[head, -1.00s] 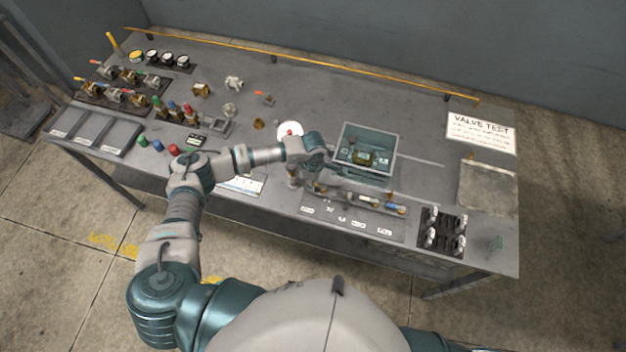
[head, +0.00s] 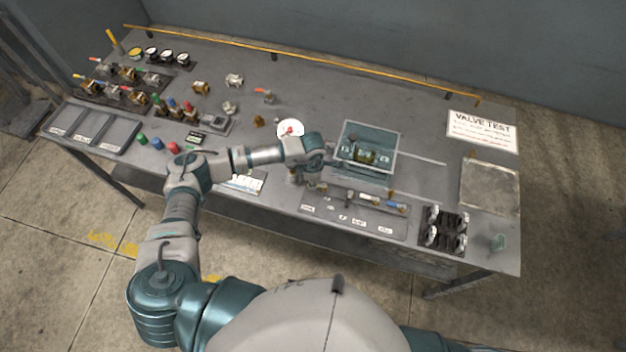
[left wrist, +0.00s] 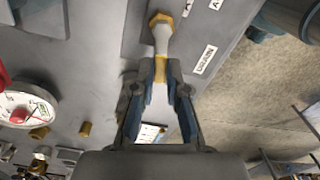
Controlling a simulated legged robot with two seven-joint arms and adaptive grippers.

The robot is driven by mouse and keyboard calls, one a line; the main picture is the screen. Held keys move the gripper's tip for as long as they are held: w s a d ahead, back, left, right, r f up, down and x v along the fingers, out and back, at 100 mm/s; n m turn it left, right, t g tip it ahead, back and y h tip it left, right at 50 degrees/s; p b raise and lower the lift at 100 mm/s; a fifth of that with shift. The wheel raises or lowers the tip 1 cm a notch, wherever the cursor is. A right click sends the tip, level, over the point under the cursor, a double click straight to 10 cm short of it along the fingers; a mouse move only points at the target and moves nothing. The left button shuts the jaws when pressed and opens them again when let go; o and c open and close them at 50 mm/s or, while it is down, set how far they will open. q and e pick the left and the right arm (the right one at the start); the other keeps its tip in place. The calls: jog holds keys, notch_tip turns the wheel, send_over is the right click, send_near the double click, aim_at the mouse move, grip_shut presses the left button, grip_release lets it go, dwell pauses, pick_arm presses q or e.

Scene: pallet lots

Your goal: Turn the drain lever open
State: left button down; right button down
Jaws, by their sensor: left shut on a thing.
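The drain lever (left wrist: 161,42) shows in the left wrist view as a pale stem with brass-coloured ends, beside a label reading DRAIN (left wrist: 205,60). My left gripper (left wrist: 160,78) is shut on the lever's near brass-coloured end, one finger on each side. In the head view, my left gripper (head: 316,178) is at the left end of the labelled valve strip (head: 345,222), in front of the clear tank (head: 342,168). My wrist hides most of the lever there. My right gripper is not in view.
A white dial (head: 291,125) with a red part stands behind my left wrist. A black rack (head: 435,243) is at the right, and grey trays (head: 92,150) and several valves are at the left. A yellow rail (head: 320,60) runs along the back.

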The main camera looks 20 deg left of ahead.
pick_arm(q)
jog(key=n, duration=0.2)
jog(key=s+n+b, duration=0.1)
jog(key=shift+d+n, duration=0.2)
jog(key=shift+n, duration=0.2)
jog(key=n, duration=0.2)
jog(key=s+d+n+b, duration=0.1)
jog(key=n, duration=0.1)
jog(key=shift+s+d+n, duration=0.1)
jog(key=shift+n, duration=0.2)
jog(key=n, duration=0.2)
jog(key=d+n, duration=0.1)
jog(key=shift+s+b, duration=0.25)
jog(key=shift+b, duration=0.05)
jog(key=shift+d+r+n, duration=0.1)
jog(key=shift+d+n, duration=0.2)
jog(key=shift+n, duration=0.6)
jog(key=shift+d+n, duration=0.25)
jog(key=shift+n, duration=0.65)
jog(key=c, duration=1.2)
grip_release()
jog(key=shift+s, duration=0.1)
notch_tip(320, 180, up, 12)
jog(key=shift+f, duration=0.1)
jog(key=shift+d, duration=0.1)
